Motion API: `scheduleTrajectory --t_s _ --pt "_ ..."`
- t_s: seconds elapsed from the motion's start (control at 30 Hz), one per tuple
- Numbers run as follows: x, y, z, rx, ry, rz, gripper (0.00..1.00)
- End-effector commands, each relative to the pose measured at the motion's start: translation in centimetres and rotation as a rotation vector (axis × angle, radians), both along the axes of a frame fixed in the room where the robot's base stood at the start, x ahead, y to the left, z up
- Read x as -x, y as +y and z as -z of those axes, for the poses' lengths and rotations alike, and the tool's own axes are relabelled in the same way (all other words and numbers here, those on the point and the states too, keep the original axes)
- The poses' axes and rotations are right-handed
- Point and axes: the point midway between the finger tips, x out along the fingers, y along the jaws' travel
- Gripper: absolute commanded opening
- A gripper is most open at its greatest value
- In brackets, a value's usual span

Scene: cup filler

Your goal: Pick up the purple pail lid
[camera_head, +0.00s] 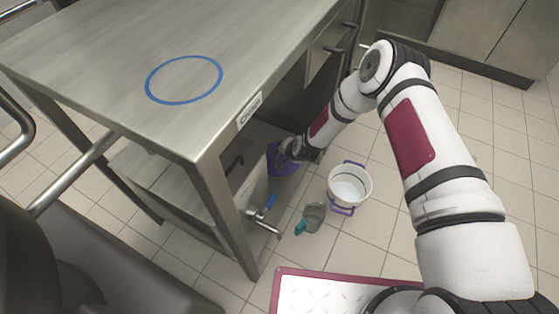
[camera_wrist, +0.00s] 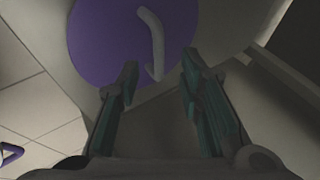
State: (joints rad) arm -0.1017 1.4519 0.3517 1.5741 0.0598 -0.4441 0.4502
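The purple pail lid (camera_wrist: 105,40) shows in the wrist view as a round purple disc with a pale curved handle (camera_wrist: 153,35). It lies against a pale surface. In the head view, the purple lid (camera_head: 279,162) is partly hidden behind my gripper (camera_head: 288,152), under the metal table's edge. My gripper (camera_wrist: 160,64) is open in the wrist view, its two teal-lined fingers apart. The lower end of the handle appears between the fingertips; I cannot tell whether they touch it.
A white pail (camera_head: 349,187) with purple handles stands open on the tiled floor. The metal table (camera_head: 120,60) overhangs my gripper's area.

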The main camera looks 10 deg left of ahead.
Motion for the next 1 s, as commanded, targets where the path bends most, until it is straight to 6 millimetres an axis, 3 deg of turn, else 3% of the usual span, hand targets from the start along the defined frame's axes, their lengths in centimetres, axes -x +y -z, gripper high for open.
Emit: scheduleTrajectory --t_s 0.23,0.6,0.77,1.0 --pt "-1.3 1.1 2.9 0.001 0.001 0.000 0.34" --pt "-1.8 1.3 3.2 0.001 0.001 0.000 0.34" --pt "-1.8 1.3 3.2 0.000 0.002 0.001 0.00" --pt "-1.8 1.3 3.2 0.000 0.002 0.001 0.00"
